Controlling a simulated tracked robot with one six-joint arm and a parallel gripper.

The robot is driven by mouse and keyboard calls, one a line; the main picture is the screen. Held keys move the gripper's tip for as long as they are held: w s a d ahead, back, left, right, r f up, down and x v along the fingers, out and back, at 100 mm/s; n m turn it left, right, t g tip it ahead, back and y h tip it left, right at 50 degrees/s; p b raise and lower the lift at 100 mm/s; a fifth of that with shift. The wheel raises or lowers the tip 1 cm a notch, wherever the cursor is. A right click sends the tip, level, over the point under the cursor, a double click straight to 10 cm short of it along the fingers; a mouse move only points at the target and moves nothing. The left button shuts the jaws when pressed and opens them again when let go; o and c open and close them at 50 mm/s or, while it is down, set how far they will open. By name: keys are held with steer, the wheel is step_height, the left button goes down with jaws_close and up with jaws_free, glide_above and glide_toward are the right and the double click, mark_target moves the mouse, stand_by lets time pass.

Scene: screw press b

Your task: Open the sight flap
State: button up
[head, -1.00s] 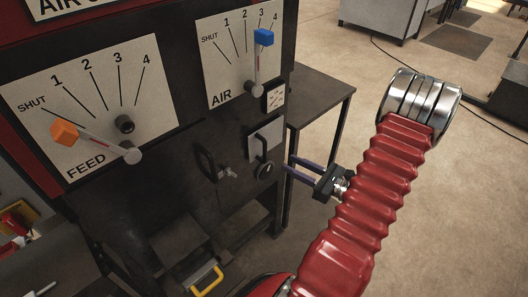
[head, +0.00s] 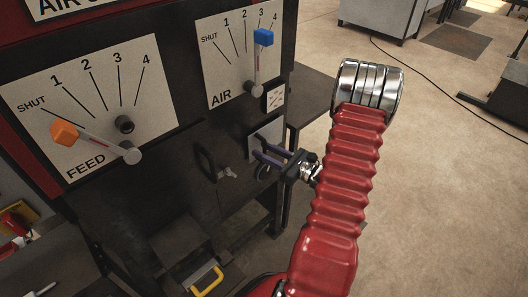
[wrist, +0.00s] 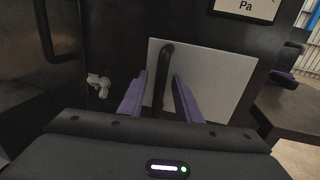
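The sight flap appears to be the pale square plate (head: 263,135) on the dark machine front, below the AIR dial. It also shows in the wrist view (wrist: 218,75), with an upright black bar handle (wrist: 164,75) on its left part. The plate lies flat against the front. My gripper (head: 261,160) is in front of the plate and hides part of it. In the wrist view my gripper (wrist: 160,85) is open, with its purple fingers apart and the handle between them. I see a gap on both sides of the handle; how deep the fingers reach is unclear.
A door with a black handle (head: 208,162) and a grey latch (head: 228,172) is left of the plate. The FEED lever's orange knob (head: 64,132) and AIR lever's blue knob (head: 263,37) are above. A dark side table (head: 312,100) stands to the right.

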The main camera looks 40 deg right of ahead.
steer(key=shift+w, duration=0.1)
steer(key=shift+c, duration=0.2)
jaws_close()
stand_by(0.4)
